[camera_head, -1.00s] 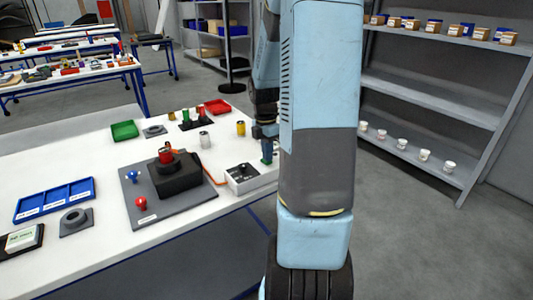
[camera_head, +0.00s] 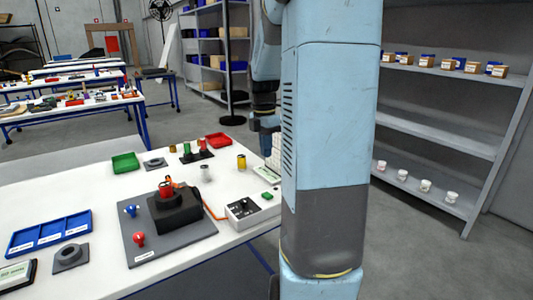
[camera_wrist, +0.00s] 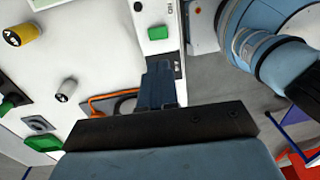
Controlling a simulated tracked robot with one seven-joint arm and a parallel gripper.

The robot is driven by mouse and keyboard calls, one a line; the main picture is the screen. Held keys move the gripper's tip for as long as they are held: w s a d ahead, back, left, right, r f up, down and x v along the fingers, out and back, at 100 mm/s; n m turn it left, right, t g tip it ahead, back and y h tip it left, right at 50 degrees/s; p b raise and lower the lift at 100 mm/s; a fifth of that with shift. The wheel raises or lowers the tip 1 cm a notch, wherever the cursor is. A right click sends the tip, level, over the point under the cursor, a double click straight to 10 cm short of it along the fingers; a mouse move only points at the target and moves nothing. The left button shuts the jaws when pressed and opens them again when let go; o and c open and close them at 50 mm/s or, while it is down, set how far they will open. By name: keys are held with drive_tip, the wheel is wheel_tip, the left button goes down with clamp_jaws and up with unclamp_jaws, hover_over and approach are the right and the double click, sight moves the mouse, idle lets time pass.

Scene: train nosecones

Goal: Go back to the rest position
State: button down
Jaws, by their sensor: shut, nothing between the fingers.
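My gripper (camera_wrist: 160,85) is shut and empty in the wrist view, its blue fingers together above the white table and beside the control box (camera_wrist: 158,30). In the head view, my arm stands in the foreground and hides part of the table's right end. My gripper (camera_head: 270,150) shows only partly there, behind the arm and above the table edge. The control box (camera_head: 244,210) sits at the table's right edge with an orange cable. The black fixture (camera_head: 175,210) holds a red-topped part (camera_head: 166,190) on a grey plate (camera_head: 140,246).
Grey shelves (camera_head: 435,140) stand at right. Grey floor is open between table and shelves.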

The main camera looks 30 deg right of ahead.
idle(0.4)
drive_tip(key=s+a+r+m+t, duration=0.3)
drive_tip(key=s+a+r+m, duration=0.1)
drive_tip(key=s+a+m, duration=0.5)
drive_tip(key=s+a+r+m+t, duration=0.3)
drive_tip(key=s+a+r+m, duration=0.1)
drive_tip(key=s+a+m, duration=0.5)
drive_tip(key=shift+s+a, duration=0.2)
drive_tip(key=shift+a, duration=0.75)
